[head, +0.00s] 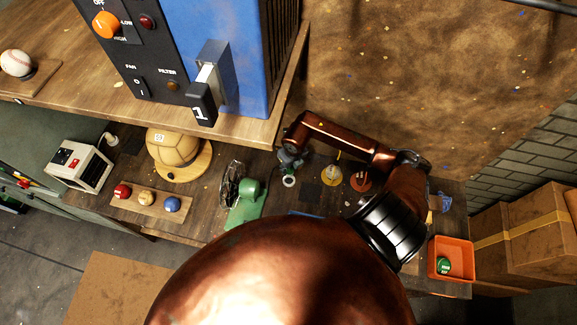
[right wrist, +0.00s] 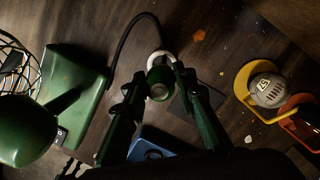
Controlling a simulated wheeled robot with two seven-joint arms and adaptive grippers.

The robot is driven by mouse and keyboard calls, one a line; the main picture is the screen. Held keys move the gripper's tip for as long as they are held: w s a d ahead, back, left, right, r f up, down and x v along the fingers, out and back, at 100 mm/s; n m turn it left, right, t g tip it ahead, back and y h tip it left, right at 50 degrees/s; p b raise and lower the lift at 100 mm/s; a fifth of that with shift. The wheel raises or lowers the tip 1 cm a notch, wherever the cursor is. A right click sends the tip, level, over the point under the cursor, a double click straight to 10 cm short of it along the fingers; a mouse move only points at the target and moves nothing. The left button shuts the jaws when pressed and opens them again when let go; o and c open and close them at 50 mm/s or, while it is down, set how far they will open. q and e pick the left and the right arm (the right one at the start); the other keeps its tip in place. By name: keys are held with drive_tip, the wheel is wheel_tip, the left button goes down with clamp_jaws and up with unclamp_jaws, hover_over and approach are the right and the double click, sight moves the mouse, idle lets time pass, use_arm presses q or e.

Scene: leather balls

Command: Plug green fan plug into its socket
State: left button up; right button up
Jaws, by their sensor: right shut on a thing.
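The green fan (head: 245,203) stands on the lower wooden bench, and its green base and wire cage fill the left of the right wrist view (right wrist: 75,85). A black cable (right wrist: 125,40) curves from the fan to a green plug (right wrist: 160,76) with a round end. My right gripper (head: 290,163) is shut on this plug, with one finger on each side of it in the right wrist view (right wrist: 158,92). A pale ring (head: 289,182) shows beside the plug; I cannot tell whether it is part of the plug or the socket. My left gripper is not in view.
Yellow (head: 331,175) and orange (head: 360,179) pieces lie to the right on the bench. A blue piece (right wrist: 152,147) is near my fingers. A blue heater (head: 215,50) stands on the upper shelf. An orange tray (head: 451,243) sits at the right end.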

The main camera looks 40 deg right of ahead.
sight(291, 169)
drive_tip(key=shift+f+b, duration=0.45)
drive_tip(key=shift+f, duration=0.4)
wheel_tip(291, 169, down, 2)
drive_tip(key=shift+f+b, duration=0.15)
drive_tip(key=shift+b, duration=0.6)
drive_tip(key=shift+f+b, duration=0.3)
drive_tip(key=shift+f, duration=0.1)
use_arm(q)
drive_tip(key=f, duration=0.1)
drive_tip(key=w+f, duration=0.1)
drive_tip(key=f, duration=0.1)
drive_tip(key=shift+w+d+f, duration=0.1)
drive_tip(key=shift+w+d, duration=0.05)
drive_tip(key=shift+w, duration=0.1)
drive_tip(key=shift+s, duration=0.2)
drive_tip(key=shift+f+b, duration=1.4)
use_arm(e)
drive_tip(key=shift+w+f, duration=0.1)
drive_tip(key=shift+f, duration=1.35)
drive_tip(key=o, duration=1.1)
drive_tip(key=shift+o, duration=0.2)
drive_tip(key=shift+r, duration=0.15)
drive_tip(key=r, duration=0.4)
drive_tip(key=s+r, duration=0.1)
drive_tip(key=r, duration=0.2)
drive_tip(key=s+r, duration=0.1)
drive_tip(key=r, duration=0.3)
drive_tip(key=shift+a+r, duration=0.1)
drive_tip(key=shift+r, duration=0.2)
